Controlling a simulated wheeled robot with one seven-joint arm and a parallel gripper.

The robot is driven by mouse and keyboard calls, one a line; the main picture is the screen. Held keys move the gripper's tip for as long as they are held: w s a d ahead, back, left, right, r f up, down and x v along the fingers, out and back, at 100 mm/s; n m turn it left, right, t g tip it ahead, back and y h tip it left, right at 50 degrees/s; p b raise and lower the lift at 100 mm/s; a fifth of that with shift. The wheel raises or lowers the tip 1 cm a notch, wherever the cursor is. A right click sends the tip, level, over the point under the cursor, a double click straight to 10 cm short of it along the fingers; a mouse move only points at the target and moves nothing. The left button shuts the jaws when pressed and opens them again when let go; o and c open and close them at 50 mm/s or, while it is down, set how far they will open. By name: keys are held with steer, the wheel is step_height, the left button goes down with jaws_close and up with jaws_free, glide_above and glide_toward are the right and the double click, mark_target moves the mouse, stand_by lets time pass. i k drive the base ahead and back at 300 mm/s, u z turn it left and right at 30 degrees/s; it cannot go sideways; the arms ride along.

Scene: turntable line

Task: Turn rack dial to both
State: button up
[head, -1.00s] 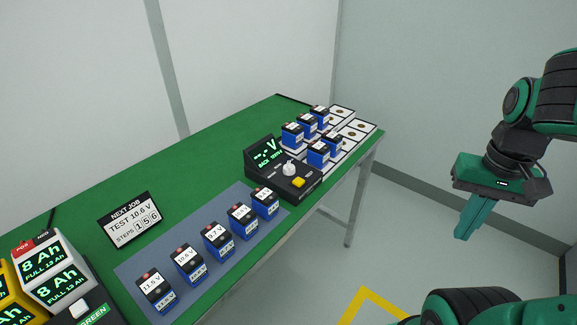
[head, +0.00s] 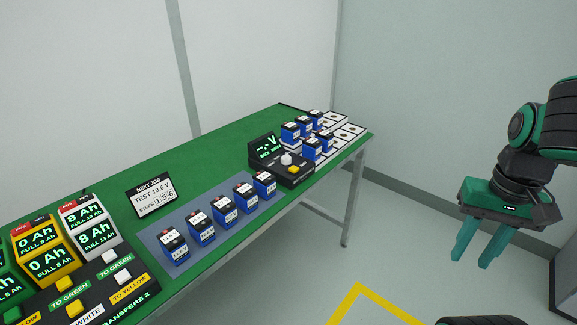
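The rack dial is a white knob (head: 286,159) on a black tester unit (head: 297,173) with a yellow button (head: 294,170). The unit's tilted screen (head: 266,149) shows green dashes and a V; the smaller line below is too small to read. Behind it, several blue batteries (head: 290,131) stand on the white rack (head: 341,133) at the table's far right end. My gripper (head: 478,252) hangs at the right over the floor, well away from the dial and the table. Its two green fingers are apart with nothing between them.
Several blue batteries (head: 226,214) stand in a row on a grey mat (head: 160,238) on the green table (head: 180,170). A job sign (head: 152,197) reads "TEST 10.6 V". Coloured charge displays (head: 40,250) and buttons fill the near left. The floor between table and gripper is clear.

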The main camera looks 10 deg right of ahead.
mark_target(286, 160)
steer(key=u, duration=0.35)
steer(key=i, duration=1.05)
steer(key=z, duration=0.2)
